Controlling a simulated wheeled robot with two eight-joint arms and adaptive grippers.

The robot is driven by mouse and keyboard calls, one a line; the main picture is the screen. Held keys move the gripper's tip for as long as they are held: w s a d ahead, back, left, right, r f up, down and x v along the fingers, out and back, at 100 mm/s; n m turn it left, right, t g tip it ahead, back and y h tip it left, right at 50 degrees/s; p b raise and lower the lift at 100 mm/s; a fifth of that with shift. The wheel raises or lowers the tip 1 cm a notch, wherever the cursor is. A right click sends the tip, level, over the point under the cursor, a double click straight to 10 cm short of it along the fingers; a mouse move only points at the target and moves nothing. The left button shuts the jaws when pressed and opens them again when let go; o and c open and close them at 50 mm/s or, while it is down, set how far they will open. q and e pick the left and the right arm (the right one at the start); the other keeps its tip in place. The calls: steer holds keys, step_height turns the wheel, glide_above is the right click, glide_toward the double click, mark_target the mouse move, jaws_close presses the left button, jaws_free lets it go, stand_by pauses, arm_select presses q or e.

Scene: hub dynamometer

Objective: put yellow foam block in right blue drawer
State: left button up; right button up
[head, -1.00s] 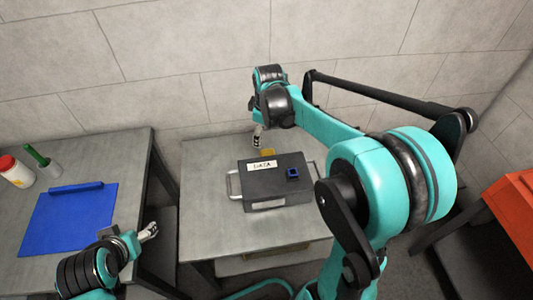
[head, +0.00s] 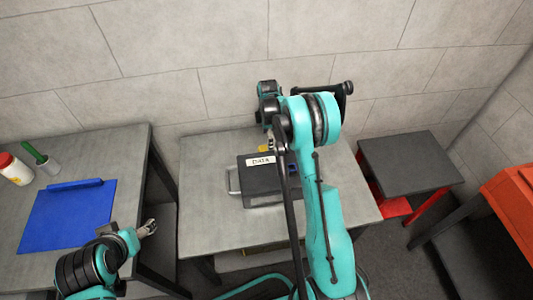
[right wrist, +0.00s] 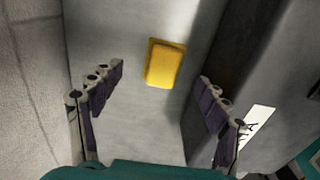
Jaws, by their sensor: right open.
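The yellow foam block (right wrist: 165,64) lies on the grey tabletop in the right wrist view, ahead of and between the fingertips of my right gripper (right wrist: 162,76). This gripper is open and empty. In the head view, a small part of the yellow block (head: 264,148) shows behind the dark box, below my right wrist, which hides most of the gripper. My left gripper (head: 148,228) hovers near the right edge of the left table; its finger opening is too small to judge.
A dark box (head: 258,183) labelled DATA, with a side handle, stands on the middle table (head: 205,215), partly behind my right arm. The left table holds a blue mat (head: 68,220), a white bottle and a green-handled tool. A dark stand (head: 410,160) and an orange unit (head: 515,200) are at right.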

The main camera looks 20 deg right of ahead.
mark_target(266, 148)
steer(key=f, duration=0.1)
steer(key=f+b, duration=0.1)
steer(key=f, duration=0.1)
steer(key=a+f+b, duration=0.1)
steer(key=f, duration=0.1)
steer(key=shift+s+f, duration=0.1)
steer(key=shift+s, duration=0.15)
steer(key=shift+f+b, duration=0.35)
steer(key=shift+r, duration=0.1)
steer(key=shift+c, duration=1.3)
steer(key=c, duration=1)
